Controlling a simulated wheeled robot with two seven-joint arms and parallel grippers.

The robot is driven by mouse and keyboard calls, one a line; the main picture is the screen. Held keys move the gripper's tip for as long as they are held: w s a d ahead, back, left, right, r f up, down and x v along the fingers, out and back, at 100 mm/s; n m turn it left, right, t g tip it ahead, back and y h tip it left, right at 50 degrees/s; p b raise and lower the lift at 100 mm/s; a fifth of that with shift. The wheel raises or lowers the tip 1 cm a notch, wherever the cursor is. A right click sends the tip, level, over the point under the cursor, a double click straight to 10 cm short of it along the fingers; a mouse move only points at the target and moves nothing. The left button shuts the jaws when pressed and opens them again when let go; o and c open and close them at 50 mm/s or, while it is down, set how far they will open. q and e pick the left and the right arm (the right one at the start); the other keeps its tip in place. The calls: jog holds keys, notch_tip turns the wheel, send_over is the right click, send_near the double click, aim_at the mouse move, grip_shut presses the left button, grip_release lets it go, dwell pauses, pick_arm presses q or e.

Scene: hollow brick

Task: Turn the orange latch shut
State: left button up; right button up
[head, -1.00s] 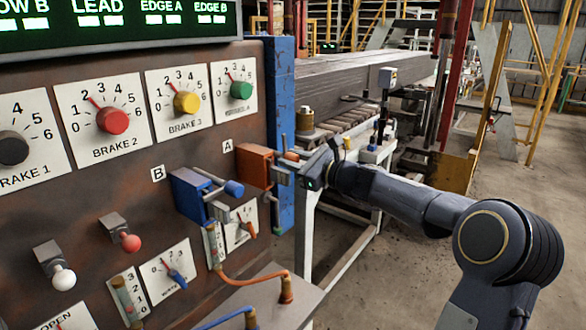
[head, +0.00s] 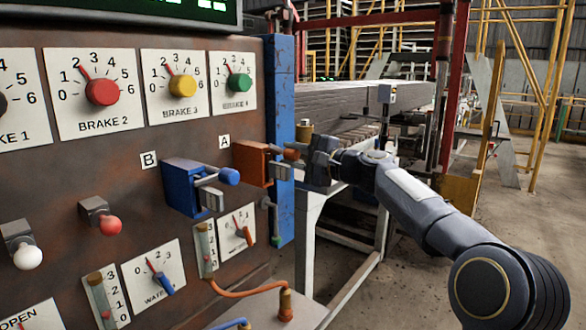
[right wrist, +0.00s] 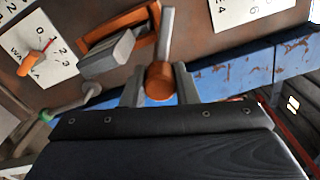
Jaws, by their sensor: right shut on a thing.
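The orange latch (head: 252,163) is on the panel's right edge, under the label A, in the head view. Its grey arm ends in an orange knob (head: 291,154) that sticks out to the right. My right gripper (head: 308,160) is at this knob. In the right wrist view the orange knob (right wrist: 159,82) sits between the two grey fingers, which are shut on it. The grey arm (right wrist: 167,35) runs from the knob to the orange body (right wrist: 118,22), with a grey block (right wrist: 108,55) beside it. My left gripper is not in view.
A blue latch (head: 192,187) labelled B sits just left of the orange one. A blue post (head: 283,95) stands behind the orange latch. Brake dials (head: 102,92) are above, and an orange cable (head: 245,290) runs below. The floor on the right is open.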

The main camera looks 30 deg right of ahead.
jog(key=n+b, duration=0.2)
jog(key=n, duration=0.1)
jog(key=shift+f, duration=0.2)
jog(key=shift+r+n+b, duration=0.1)
jog(key=shift+n+b, duration=0.85)
jog(key=shift+n, duration=0.25)
jog(key=o, duration=0.7)
jog(key=b+v, duration=0.1)
jog(key=v, duration=0.7)
jog(key=shift+b, duration=0.4)
